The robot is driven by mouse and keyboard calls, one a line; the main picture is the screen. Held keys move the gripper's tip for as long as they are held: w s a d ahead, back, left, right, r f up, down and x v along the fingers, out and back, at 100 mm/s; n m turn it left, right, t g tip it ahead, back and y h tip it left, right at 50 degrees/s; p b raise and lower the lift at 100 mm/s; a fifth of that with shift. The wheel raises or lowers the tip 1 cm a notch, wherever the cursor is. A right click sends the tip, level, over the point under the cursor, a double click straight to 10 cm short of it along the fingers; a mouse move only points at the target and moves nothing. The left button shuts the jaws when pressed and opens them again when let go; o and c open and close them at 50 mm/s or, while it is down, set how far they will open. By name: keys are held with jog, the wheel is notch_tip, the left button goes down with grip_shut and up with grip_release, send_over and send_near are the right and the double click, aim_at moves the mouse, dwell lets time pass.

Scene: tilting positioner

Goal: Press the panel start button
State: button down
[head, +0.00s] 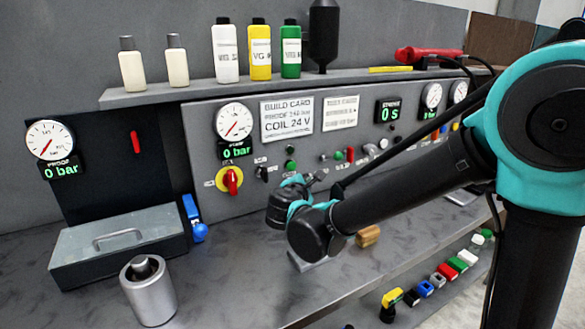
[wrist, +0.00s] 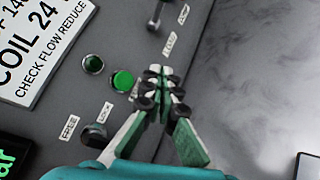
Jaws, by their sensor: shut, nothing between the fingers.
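The same bright green button (head: 291,165) shows in the head view below the build card. I take it for the start button, but its label is not readable. My gripper (wrist: 160,73) is shut and empty; its fingertips appear just right of the bright green button in the wrist view. Whether they touch the panel cannot be told. In the head view my gripper (head: 314,178) is small, in front of the panel's lower part.
A red-and-yellow rotary switch (head: 231,180) and a dark toggle (wrist: 95,133) are nearby on the panel. A grey lidded box (head: 115,243), a metal cylinder (head: 150,292) and a brown block (head: 368,236) stand on the bench. Bottles (head: 260,50) line the shelf above.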

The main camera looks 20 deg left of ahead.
aim_at(294, 169)
jog(key=shift+w+a, duration=1.1)
jog(key=shift+a, duration=0.2)
jog(key=shift+w+a, duration=1.1)
jog(key=shift+a, duration=0.2)
jog(key=shift+a, duration=0.1)
jog(key=shift+w+a, duration=0.25)
jog(key=shift+w+a, duration=0.3)
dwell(0.4)
jog(key=shift+s+d, duration=0.55)
jog(key=shift+d, duration=0.1)
dwell(0.4)
jog(key=shift+s+d, duration=1.65)
jog(key=shift+d, duration=0.25)
